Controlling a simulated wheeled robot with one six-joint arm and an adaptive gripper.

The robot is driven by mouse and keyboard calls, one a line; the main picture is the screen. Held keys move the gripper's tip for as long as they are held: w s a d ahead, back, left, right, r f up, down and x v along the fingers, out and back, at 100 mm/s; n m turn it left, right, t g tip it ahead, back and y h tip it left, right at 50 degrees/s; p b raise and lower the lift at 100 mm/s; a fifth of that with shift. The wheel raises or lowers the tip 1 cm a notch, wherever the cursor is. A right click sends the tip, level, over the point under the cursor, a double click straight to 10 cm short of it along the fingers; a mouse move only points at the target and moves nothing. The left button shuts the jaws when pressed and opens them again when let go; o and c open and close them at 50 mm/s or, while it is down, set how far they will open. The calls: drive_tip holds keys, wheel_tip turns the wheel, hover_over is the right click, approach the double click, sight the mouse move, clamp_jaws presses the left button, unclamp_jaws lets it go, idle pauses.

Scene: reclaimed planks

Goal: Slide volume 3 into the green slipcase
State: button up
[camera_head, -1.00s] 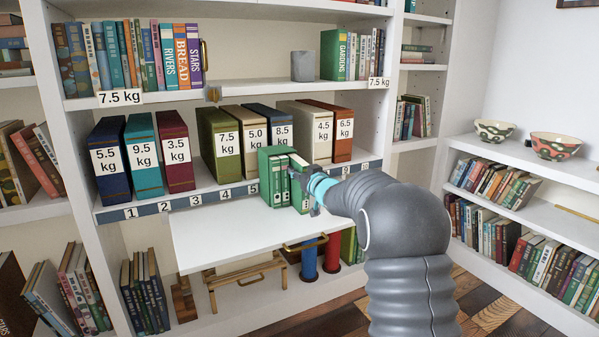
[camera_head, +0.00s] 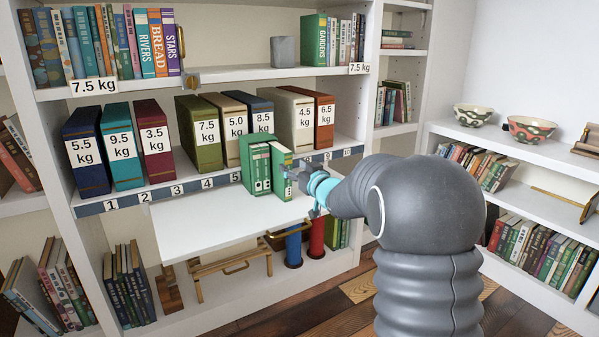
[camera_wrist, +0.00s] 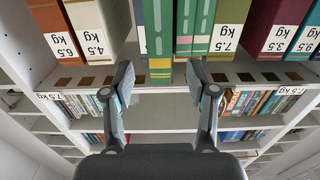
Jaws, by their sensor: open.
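The green slipcase (camera_head: 250,175) stands on the pull-out board in front of the numbered shelf edge, with green volumes with white labels in it. Another green volume, which I take as volume 3 (camera_head: 279,162), stands upright at its right side; how far it is inside is not clear. My gripper (camera_head: 292,178) is at this volume's near right side. In the wrist view, which is upside down, the volume's green spine with a yellow band (camera_wrist: 159,62) lies between the spread fingers of my open gripper (camera_wrist: 160,80), with gaps on both sides.
Behind stand several weight-labelled binders, including an olive one (camera_head: 200,135) and an orange-brown one (camera_head: 325,120). The white pull-out board (camera_head: 205,225) is bare at left. Blue and red cylinders stand below.

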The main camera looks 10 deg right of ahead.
sight(288, 152)
drive_tip(key=shift+v, duration=1.4)
drive_tip(key=c, duration=0.4)
drive_tip(key=shift+s+d+r, duration=0.1)
drive_tip(key=shift+s+r, duration=0.05)
drive_tip(key=shift+r, duration=0.25)
drive_tip(key=c, duration=0.4)
drive_tip(key=s+r+n, duration=0.1)
drive_tip(key=r, duration=0.1)
drive_tip(key=shift+s+d+r+n, duration=0.3)
drive_tip(key=shift+s+r+n, duration=0.05)
drive_tip(key=shift+n, duration=0.05)
clamp_jaws()
drive_tip(key=shift+p+x, duration=0.45)
drive_tip(key=shift+x, duration=2.45)
